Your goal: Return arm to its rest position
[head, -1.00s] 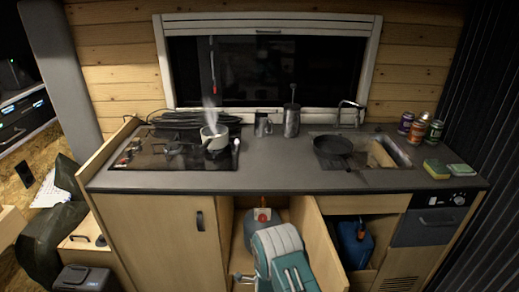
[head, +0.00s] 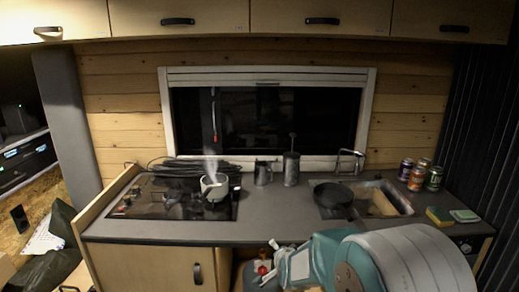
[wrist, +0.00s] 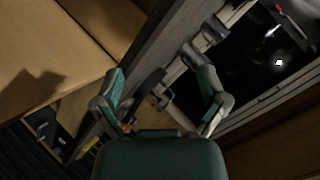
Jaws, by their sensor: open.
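My gripper (head: 270,258) shows in the head view in front of the counter's front edge, left of my teal and grey arm, which is folded large in the lower right. In the wrist view my gripper (wrist: 155,65) has its two teal fingers spread wide apart, with nothing held between them. My arm hides much of the cabinet fronts below the sink.
The counter (head: 275,222) carries a stove (head: 150,203) with a steaming pot (head: 214,187), a pan (head: 333,194) at the sink, cans (head: 417,178) and sponges (head: 440,215). Overhead cabinets (head: 215,17) hang above the window (head: 270,120). A red-topped item (head: 262,269) shows below the counter.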

